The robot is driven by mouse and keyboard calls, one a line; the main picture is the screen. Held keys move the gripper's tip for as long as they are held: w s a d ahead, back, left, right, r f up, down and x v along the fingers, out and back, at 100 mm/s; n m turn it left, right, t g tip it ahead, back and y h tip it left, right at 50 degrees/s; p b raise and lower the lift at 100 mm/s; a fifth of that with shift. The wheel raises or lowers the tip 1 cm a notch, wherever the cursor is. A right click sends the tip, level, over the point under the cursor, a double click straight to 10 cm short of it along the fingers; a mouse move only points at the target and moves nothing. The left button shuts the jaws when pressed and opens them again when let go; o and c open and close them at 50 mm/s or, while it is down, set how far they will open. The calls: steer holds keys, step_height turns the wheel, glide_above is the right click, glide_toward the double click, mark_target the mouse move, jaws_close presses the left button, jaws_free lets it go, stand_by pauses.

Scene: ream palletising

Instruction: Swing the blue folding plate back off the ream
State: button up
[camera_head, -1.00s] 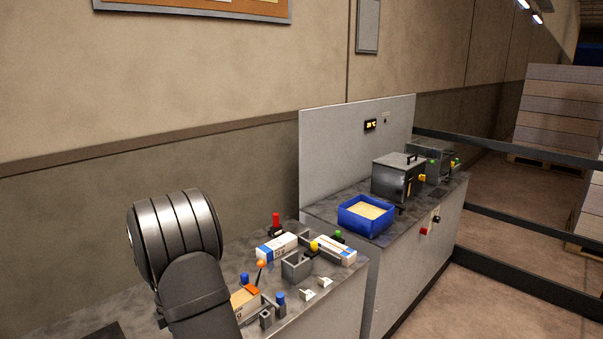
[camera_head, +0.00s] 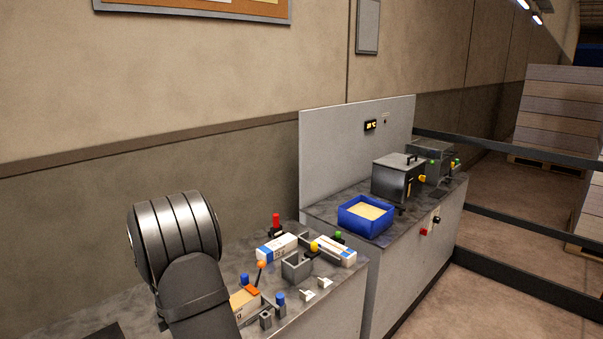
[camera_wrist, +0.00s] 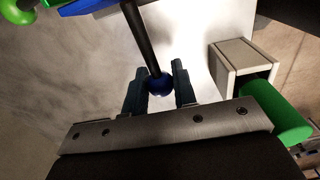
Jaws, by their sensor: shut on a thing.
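In the wrist view my gripper (camera_wrist: 160,85) has its two dark fingers on either side of a blue ball knob (camera_wrist: 158,85) and is shut on it. The knob sits at the end of a black rod (camera_wrist: 140,38). The rod runs up toward a blue part (camera_wrist: 85,6) at the top edge, possibly the folding plate, mostly cut off. A bright white surface (camera_wrist: 190,40) lies behind the rod; I cannot tell if it is a ream. In the head view my gripper is not visible, and my arm covers part of the bench. Wrapped reams (camera_head: 277,247) (camera_head: 336,250) lie on it.
A green cylinder (camera_wrist: 287,115) and a grey open box-shaped bracket (camera_wrist: 240,65) stand close on the right in the wrist view. In the head view, an orange-knobbed lever (camera_head: 262,265), blue posts (camera_head: 280,298) and a grey bracket (camera_head: 296,266) crowd the bench. A blue tray (camera_head: 365,217) stands farther back.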

steer(key=shift+f, duration=0.2)
stand_by(0.3)
steer(key=shift+w+d+f, duration=0.1)
steer(key=shift+f, duration=0.25)
steer(key=shift+w+d+f, duration=0.15)
steer(key=shift+f, duration=0.3)
steer(key=o, duration=1.5)
steer(key=shift+r, duration=0.1)
steer(key=shift+r, duration=3.45)
